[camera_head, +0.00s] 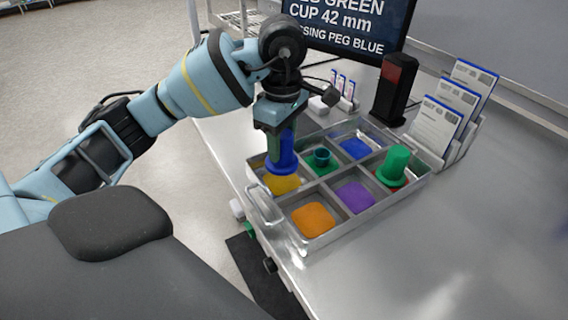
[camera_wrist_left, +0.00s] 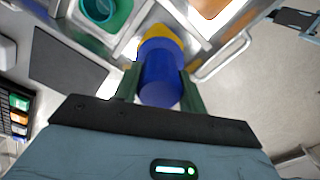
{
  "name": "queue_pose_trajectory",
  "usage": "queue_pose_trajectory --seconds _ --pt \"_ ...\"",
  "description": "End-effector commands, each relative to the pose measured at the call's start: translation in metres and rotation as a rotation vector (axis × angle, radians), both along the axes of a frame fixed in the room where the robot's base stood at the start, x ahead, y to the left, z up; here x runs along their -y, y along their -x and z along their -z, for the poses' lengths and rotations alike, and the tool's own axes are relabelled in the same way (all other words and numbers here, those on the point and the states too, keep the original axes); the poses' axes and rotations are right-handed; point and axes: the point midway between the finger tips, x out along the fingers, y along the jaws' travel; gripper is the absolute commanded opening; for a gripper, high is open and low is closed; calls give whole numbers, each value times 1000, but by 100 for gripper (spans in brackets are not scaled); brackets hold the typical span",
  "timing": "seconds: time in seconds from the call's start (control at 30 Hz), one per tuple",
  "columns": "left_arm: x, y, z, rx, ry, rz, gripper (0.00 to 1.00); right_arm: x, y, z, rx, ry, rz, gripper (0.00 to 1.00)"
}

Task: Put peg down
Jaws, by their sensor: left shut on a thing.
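My left gripper (camera_head: 282,140) points down and is shut on a blue peg (camera_head: 283,162), held upright over the yellow compartment (camera_head: 285,185) of the metal tray (camera_head: 262,205). In the left wrist view, the blue peg (camera_wrist_left: 161,78) sits between the two fingers of my left gripper (camera_wrist_left: 160,92), with a yellow pad (camera_wrist_left: 160,45) just beyond its end. I cannot tell whether the peg touches the pad. A green flanged peg (camera_head: 397,163) stands in the red compartment. A green cup (camera_head: 322,157) stands in the green compartment. My right gripper is not in view.
The tray's blue (camera_head: 356,149), purple (camera_head: 354,196) and orange (camera_head: 313,219) compartments are empty. Behind it stand a screen (camera_head: 345,25), a black device (camera_head: 395,88) and a card rack (camera_head: 452,115). The table (camera_head: 450,240) is clear to the right.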

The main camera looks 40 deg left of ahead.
Motion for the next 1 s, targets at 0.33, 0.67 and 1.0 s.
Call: queue_pose_trajectory --seconds 0.33,0.67,1.0 --pt "0 0 14 2 1 2 18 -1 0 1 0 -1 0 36" --pt "0 0 48 2 0 0 18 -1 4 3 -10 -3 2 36" --pt "0 0 51 2 0 1 18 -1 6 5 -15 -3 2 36"
